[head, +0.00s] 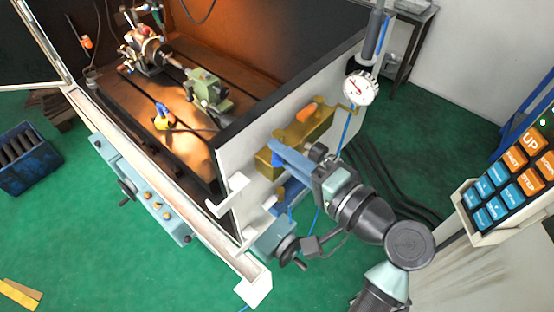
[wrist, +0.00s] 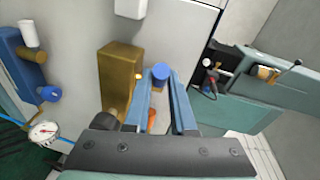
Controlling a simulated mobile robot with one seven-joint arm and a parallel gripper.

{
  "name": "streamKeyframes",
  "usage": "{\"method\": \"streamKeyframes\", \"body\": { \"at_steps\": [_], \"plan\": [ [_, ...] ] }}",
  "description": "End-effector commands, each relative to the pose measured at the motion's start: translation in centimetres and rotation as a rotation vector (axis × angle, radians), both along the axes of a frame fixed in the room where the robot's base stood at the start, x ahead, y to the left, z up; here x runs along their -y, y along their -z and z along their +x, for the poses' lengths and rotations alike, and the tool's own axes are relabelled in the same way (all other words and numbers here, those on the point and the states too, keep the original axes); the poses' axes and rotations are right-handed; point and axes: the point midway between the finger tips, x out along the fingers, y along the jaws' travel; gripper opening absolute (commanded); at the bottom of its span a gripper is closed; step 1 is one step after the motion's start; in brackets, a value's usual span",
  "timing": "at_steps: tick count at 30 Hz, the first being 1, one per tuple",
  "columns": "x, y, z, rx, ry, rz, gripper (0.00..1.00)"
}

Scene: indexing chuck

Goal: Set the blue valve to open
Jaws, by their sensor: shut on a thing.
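The blue valve shows as a short blue handle (head: 278,160) at the near end of a brass block (head: 292,138) on the machine's outer side wall. In the wrist view the blue handle (wrist: 160,72) is a rounded cylinder at the fingertips, beside the brass block (wrist: 117,80). My gripper (head: 274,148) reaches in from the right, and its blue-grey fingers are closed on the handle. In the wrist view my gripper (wrist: 163,84) has a finger on each side of it. The fingers partly hide the valve, and I cannot tell its exact setting.
An orange handle (head: 307,112) sits on the far part of the brass block. A dial gauge (head: 360,88) stands just behind it. A white bracket (head: 227,194) juts out to the left. A button panel (head: 515,170) is at the right.

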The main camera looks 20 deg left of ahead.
Motion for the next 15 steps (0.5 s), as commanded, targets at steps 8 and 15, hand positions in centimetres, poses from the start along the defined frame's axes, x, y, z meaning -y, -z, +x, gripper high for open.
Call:
{"method": "streamKeyframes", "body": {
  "at_steps": [8,15],
  "plan": [
    [1.1,0.0,1.1,0.004,-0.260,0.002,0.00],
    [1.6,0.1,1.8,0.001,-0.459,-0.001,0.00]
  ]
}}
